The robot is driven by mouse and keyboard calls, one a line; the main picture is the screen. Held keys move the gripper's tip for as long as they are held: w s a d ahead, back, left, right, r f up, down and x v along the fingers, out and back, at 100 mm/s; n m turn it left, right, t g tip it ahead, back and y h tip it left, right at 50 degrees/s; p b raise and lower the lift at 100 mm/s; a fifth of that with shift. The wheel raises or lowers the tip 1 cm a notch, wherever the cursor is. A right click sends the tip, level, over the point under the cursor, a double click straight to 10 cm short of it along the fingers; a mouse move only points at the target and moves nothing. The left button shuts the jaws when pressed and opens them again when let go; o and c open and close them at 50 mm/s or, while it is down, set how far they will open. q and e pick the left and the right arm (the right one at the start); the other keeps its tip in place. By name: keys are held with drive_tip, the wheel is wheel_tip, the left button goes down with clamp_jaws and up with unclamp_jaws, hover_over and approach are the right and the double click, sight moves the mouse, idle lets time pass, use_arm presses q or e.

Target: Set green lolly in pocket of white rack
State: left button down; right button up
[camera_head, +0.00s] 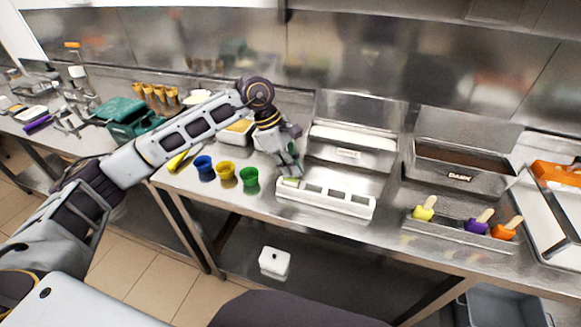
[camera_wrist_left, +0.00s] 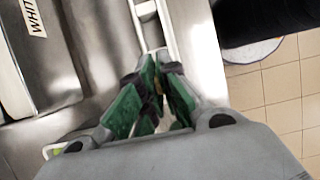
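The white rack (camera_head: 335,203) is a long block with several square pockets, on the steel counter. A pale green patch (camera_head: 291,182) shows at its left-end pocket, right under my left gripper. It may be the green lolly, but the gripper hides most of it. My left gripper (camera_head: 293,171) points down at that end. In the left wrist view, its green-padded fingers (camera_wrist_left: 160,62) are close together over the rack (camera_wrist_left: 168,22). I cannot make out what is between them. A small yellow-green spot (camera_wrist_left: 57,150) shows at lower left there. My right gripper is not in view.
Blue (camera_head: 204,168), yellow (camera_head: 225,174) and green (camera_head: 249,181) cups stand left of the rack. A steel tray (camera_head: 440,234) at right holds yellow (camera_head: 424,208), purple (camera_head: 478,222) and orange (camera_head: 505,229) lollies. Steel bins (camera_head: 352,150) stand behind the rack.

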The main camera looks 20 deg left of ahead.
use_arm(q)
drive_tip(key=c, duration=1.6)
unclamp_jaws()
drive_tip(key=shift+o, duration=0.2)
drive_tip(key=v, duration=0.8)
drive_tip(key=shift+r+p, duration=0.25)
drive_tip(key=shift+p, duration=0.05)
